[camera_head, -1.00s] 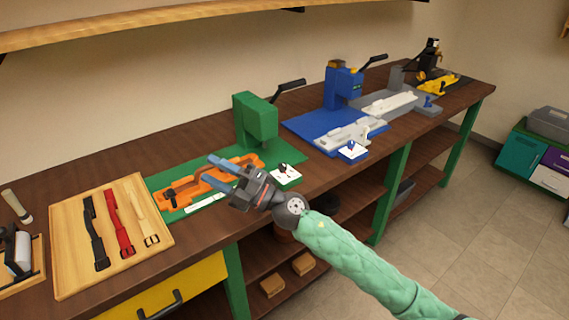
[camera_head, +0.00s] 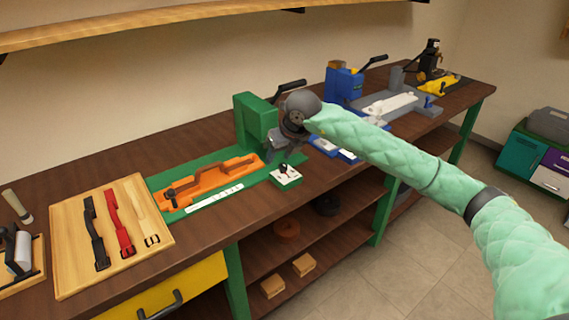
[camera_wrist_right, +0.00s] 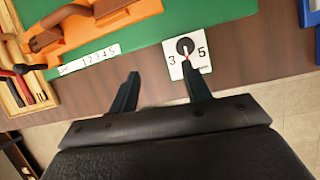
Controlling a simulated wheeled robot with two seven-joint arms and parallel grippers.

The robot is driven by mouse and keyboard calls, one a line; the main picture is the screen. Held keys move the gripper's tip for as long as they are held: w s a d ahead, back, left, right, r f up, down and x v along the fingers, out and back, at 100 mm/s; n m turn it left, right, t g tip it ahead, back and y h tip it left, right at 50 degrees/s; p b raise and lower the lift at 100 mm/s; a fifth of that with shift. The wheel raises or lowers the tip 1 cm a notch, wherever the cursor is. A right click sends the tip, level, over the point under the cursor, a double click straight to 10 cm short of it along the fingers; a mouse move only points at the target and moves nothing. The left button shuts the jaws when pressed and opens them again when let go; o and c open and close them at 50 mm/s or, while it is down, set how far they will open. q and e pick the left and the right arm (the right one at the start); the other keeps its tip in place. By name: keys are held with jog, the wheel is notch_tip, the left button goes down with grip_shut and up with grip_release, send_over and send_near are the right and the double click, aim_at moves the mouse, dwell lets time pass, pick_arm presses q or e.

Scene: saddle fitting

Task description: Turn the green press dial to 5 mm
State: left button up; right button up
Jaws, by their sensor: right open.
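The green press (camera_head: 256,122) stands on a green base on the bench, with a white dial plate at its front right corner. The black dial knob (camera_head: 283,168) sits on this plate. In the right wrist view the knob (camera_wrist_right: 185,46) shows between a printed 3 on the left and a 5 on the right, with a light pointer line between them. My right gripper (camera_head: 281,154) is open and empty, pointing down above the dial plate. In the right wrist view its fingertips (camera_wrist_right: 160,76) are apart, the right one near the plate's lower edge. My left gripper is out of view.
An orange fixture holding a brown strap (camera_head: 215,180) and a white numbered scale (camera_head: 214,197) lie on the green base. A wooden tray of straps (camera_head: 110,235) is at left. The blue press (camera_head: 342,84) stands to the right, partly behind my arm.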

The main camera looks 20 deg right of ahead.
aim_at(283, 165)
jog(key=shift+m+h, duration=0.3)
jog(key=shift+h, duration=0.4)
jog(key=w+d+f, duration=0.1)
jog(key=w+d+f+p, duration=0.1)
jog(key=f, duration=0.1)
jog(key=shift+w+d+f+p, duration=0.15)
jog(key=shift+w+d+p, duration=0.15)
jog(key=shift+w+d, duration=0.05)
jog(key=shift+x, duration=0.95)
jog(key=shift+w+f+p, duration=0.2)
jog(key=shift+f+p, duration=0.1)
jog(key=shift+f, duration=0.25)
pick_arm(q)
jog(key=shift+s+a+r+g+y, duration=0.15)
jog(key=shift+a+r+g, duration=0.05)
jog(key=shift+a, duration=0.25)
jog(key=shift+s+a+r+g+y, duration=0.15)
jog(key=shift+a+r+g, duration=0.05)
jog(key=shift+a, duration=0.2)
pick_arm(e)
jog(key=c, duration=1)
